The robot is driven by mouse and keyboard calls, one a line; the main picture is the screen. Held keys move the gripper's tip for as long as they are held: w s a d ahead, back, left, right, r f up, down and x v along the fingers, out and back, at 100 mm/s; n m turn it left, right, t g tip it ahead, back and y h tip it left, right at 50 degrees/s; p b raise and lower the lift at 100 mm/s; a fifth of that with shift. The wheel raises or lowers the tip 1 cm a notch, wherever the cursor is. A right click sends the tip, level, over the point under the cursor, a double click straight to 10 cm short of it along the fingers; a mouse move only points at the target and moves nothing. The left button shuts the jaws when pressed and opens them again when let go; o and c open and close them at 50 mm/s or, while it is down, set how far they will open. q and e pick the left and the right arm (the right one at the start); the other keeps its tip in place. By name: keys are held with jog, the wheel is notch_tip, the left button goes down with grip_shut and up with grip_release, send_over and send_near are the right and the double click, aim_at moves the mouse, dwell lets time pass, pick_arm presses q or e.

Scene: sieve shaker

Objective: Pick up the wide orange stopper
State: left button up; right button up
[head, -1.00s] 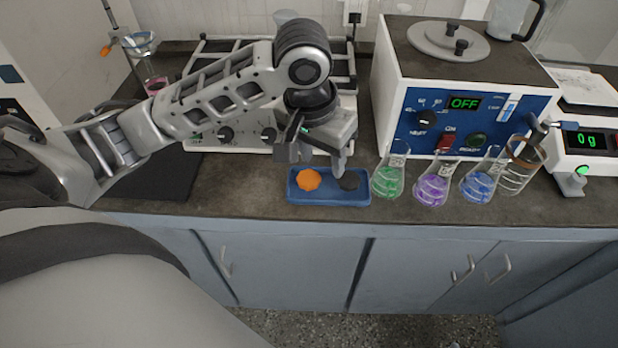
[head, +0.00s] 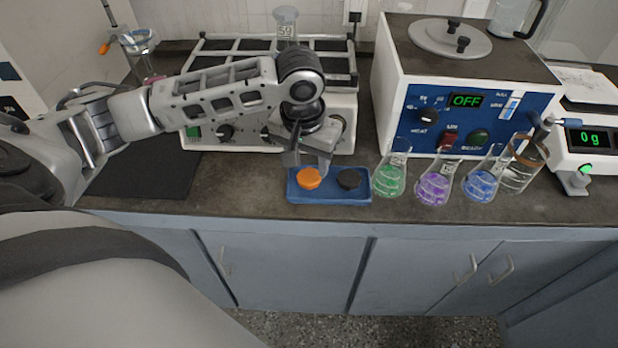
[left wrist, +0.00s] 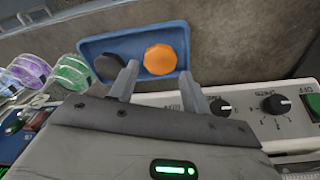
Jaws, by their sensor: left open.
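The wide orange stopper (head: 309,179) sits in the left half of a small blue tray (head: 330,198) on the bench. A black stopper (head: 349,179) sits in the tray's right half. My left gripper (head: 307,166) hangs above the back of the tray, close to the orange stopper. The fingers hold nothing. My right gripper is not in view.
Flasks with green (head: 390,178), purple (head: 433,186) and blue (head: 481,183) liquid stand right of the tray. A shaker (head: 345,122) stands behind it, and a blue-fronted device (head: 440,130) at back right. A black mat (head: 140,175) lies left.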

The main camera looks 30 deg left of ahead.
aim_at(309, 176)
pick_arm(q)
jog(key=f, duration=0.5)
jog(key=shift+w, duration=0.3)
jog(key=c, duration=0.6)
jog(key=shift+r, duration=0.1)
